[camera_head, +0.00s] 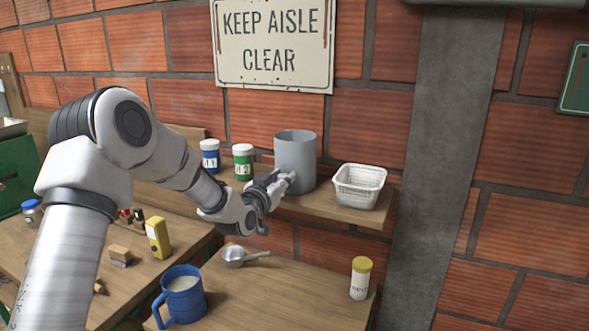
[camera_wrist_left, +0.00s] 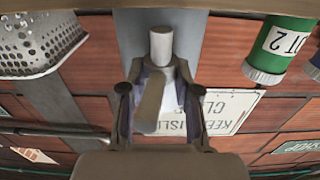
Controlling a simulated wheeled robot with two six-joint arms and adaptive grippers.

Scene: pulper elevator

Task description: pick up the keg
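A plain grey cylindrical vessel (camera_head: 295,160), the only thing here that looks like a keg, stands upright on the wall shelf. My left gripper (camera_head: 280,184) is at its lower left front. A pale projecting part, seemingly its handle, shows at the fingers. In the left wrist view, which is upside down, the grey vessel (camera_wrist_left: 133,42) is ahead of the left gripper (camera_wrist_left: 158,98). The fingers stand apart on either side of the pale handle-like part, with gaps visible. I cannot tell whether either finger touches it. My right gripper is in neither view.
On the shelf, a white basket (camera_head: 359,186) stands right of the vessel; a green jar (camera_head: 243,162) and a blue jar (camera_head: 210,156) stand left. Below, the table holds a blue mug (camera_head: 182,295), a metal scoop (camera_head: 234,256) and a yellow-lidded jar (camera_head: 360,279).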

